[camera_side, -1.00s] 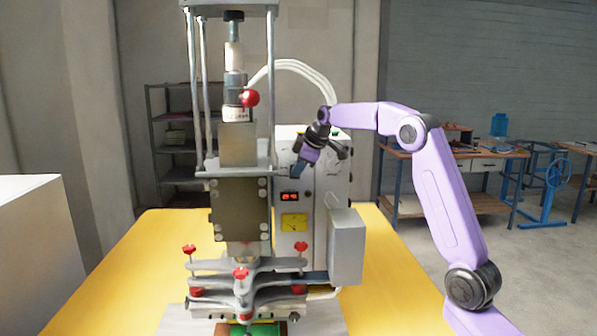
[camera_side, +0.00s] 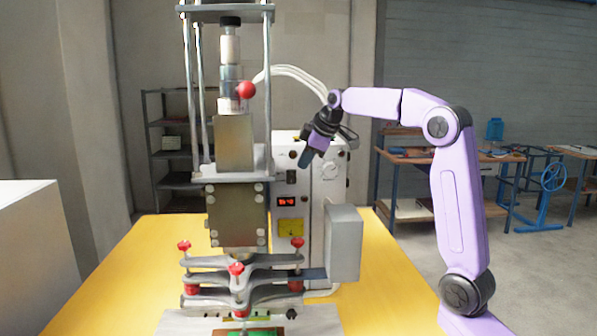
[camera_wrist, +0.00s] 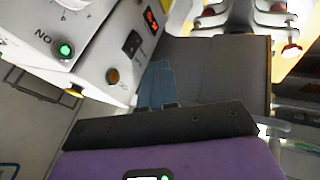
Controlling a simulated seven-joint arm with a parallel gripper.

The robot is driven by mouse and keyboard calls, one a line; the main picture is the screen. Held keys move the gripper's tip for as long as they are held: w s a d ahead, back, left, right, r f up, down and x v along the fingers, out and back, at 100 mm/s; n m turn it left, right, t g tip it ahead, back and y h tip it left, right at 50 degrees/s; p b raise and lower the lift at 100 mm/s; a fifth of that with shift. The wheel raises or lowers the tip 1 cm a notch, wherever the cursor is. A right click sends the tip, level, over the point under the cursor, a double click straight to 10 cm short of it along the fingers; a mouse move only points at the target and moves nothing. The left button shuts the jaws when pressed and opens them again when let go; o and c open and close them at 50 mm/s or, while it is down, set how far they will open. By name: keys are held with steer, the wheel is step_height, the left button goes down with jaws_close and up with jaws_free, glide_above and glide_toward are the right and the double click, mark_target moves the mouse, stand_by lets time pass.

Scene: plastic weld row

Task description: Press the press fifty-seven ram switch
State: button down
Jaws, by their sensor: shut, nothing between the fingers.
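The press (camera_side: 236,215) stands on the yellow table, with a pale control box (camera_side: 313,190) behind it to the right. The box carries a dark rocker switch (camera_side: 291,176) above a red-lit display; the rocker also shows in the wrist view (camera_wrist: 132,42). The wrist view also shows an amber button (camera_wrist: 113,76), a green-lit button (camera_wrist: 64,50) and a yellow button (camera_wrist: 75,91). I cannot read which one is the ram switch. My gripper (camera_side: 305,160) is shut and empty, its blue fingers (camera_wrist: 155,85) pointing down near the upper part of the box. Contact with the box is not visible.
A grey box (camera_side: 345,245) juts out at the press's right, below my gripper. White hoses (camera_side: 295,72) arch behind my wrist. Red-knobbed clamp plates (camera_side: 240,270) sit at the press's foot.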

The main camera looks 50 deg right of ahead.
steer(key=v, duration=0.3)
steer(key=shift+s+r, duration=0.15)
stand_by(0.3)
steer(key=shift+s+a+f, duration=0.1)
steer(key=shift+s+f, duration=0.1)
steer(key=shift+f, duration=0.5)
